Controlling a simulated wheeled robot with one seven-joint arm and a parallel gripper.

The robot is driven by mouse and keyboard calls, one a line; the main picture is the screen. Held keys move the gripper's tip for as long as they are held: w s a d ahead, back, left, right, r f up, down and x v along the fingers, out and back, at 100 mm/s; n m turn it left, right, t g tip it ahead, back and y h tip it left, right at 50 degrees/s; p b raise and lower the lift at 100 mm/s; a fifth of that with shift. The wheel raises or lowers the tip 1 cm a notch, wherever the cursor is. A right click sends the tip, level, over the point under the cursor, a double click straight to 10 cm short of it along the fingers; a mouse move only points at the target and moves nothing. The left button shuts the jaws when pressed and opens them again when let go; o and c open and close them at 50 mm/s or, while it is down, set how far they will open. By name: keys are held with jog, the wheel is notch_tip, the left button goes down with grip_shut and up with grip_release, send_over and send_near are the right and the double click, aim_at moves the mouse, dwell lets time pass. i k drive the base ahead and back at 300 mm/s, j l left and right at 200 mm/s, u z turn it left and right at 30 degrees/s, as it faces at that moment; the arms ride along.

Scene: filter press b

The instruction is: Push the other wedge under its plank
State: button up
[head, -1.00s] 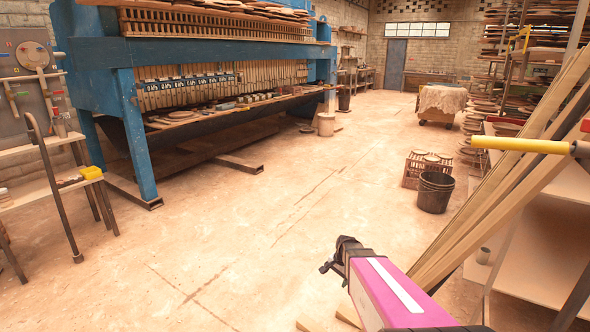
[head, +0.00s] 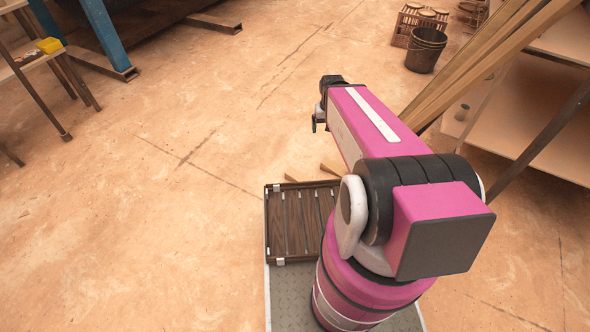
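Several long wooden planks (head: 480,62) lean at the right; my arm hides their lower ends. Two small pale wooden pieces show on the floor just beyond my base, one at the left (head: 291,178) and one at the right (head: 331,167), partly hidden by the tray and my arm. They look like wedges or plank ends; I cannot tell which. Whether a wedge sits under a plank is hidden. My gripper (head: 317,121) is at the far end of my arm, above the floor and left of the planks. Its fingers are too small and dark to read.
A dark slatted tray (head: 268,222) rides on my base. A dark bucket (head: 425,50) and a crate (head: 402,28) stand beyond the planks. A pale shelf (head: 520,110) with a slanted metal leg is at the right. The floor at the left is clear up to the bench (head: 22,68).

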aim_at(291, 175)
jog(key=j, duration=0.6)
jog(key=i+j, duration=0.1)
jog(key=j, duration=0.5)
jog(key=i+j, duration=0.1)
jog(key=j, duration=0.45)
